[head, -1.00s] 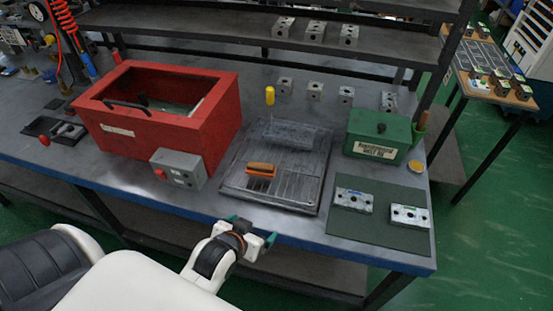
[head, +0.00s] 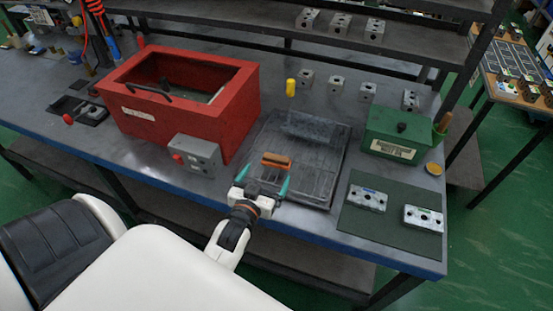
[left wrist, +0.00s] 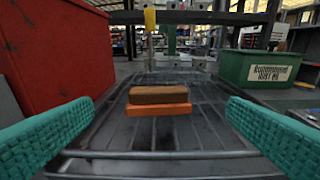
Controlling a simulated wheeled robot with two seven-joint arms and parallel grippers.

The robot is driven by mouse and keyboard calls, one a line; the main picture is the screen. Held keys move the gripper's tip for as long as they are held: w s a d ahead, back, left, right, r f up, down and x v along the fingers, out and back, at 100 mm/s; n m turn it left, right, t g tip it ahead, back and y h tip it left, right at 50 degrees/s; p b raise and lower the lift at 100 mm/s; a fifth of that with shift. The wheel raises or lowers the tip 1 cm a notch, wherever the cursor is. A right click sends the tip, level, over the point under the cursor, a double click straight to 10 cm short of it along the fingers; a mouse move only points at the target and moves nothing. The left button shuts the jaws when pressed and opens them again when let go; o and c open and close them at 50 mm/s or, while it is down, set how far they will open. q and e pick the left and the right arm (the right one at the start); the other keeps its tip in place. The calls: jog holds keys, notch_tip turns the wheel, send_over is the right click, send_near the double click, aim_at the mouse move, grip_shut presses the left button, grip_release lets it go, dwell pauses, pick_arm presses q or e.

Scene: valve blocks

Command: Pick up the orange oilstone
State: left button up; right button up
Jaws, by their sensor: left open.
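The orange oilstone (head: 276,160) lies on the dark slatted tray (head: 318,190) on the bench. In the left wrist view the oilstone (left wrist: 158,101) shows a brown upper layer over an orange lower one, lying crosswise ahead of the fingers. My left gripper (head: 264,182) is open and empty, its teal fingers just in front of the oilstone on the near side. In the left wrist view the open fingers of my left gripper (left wrist: 160,130) stand wide on both sides, with the oilstone between their lines but farther off. My right gripper is not in view.
A red open box (head: 150,125) and a grey switch box (head: 195,155) stand left of the tray. A green box (head: 397,135) and a green mat (head: 390,222) with two metal blocks are to the right. A yellow cylinder (head: 291,88) and several blocks stand behind.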

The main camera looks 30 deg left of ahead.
aim_at(275, 160)
pick_arm(q)
jog(key=x, duration=0.4)
jog(key=shift+w+a+f+p, duration=0.1)
jog(key=shift+w+p, duration=0.3)
jog(key=shift+w, duration=0.1)
jog(key=x, duration=0.4)
jog(key=shift+w+a+f+p, duration=0.1)
jog(key=shift+a+f+p, duration=0.05)
jog(key=shift+f+p, duration=0.15)
jog(key=shift+r, duration=0.1)
jog(key=shift+c, duration=0.5)
jog(key=c, duration=1)
notch_tip(275, 160, up, 10)
jog(key=shift+r, duration=0.1)
jog(key=shift+c, duration=0.2)
